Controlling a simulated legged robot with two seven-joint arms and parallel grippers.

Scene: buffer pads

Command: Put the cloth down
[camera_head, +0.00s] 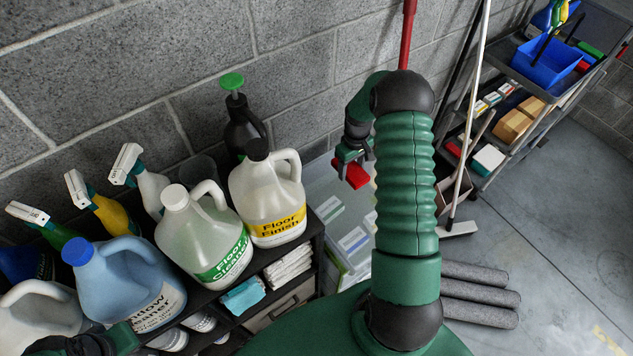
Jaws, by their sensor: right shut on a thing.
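My right gripper (352,155) is shut on a small red cloth (356,175), at the far end of my green arm. The cloth is above or in front of a pale, clear-looking bin (322,185) beside the shelf; the exact gap cannot be told. My arm hides part of the bin. A part of my left arm with its gripper (82,346) shows at the bottom left edge, dark and cut off, so its fingers cannot be made out.
A black shelf (312,238) at left bears several jugs and spray bottles. Lower down are a folded teal cloth (243,296) and a white stack (290,268). Grey rolls (480,295) lie on the floor. A loaded cart (560,95) stands at right. Floor at lower right is clear.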

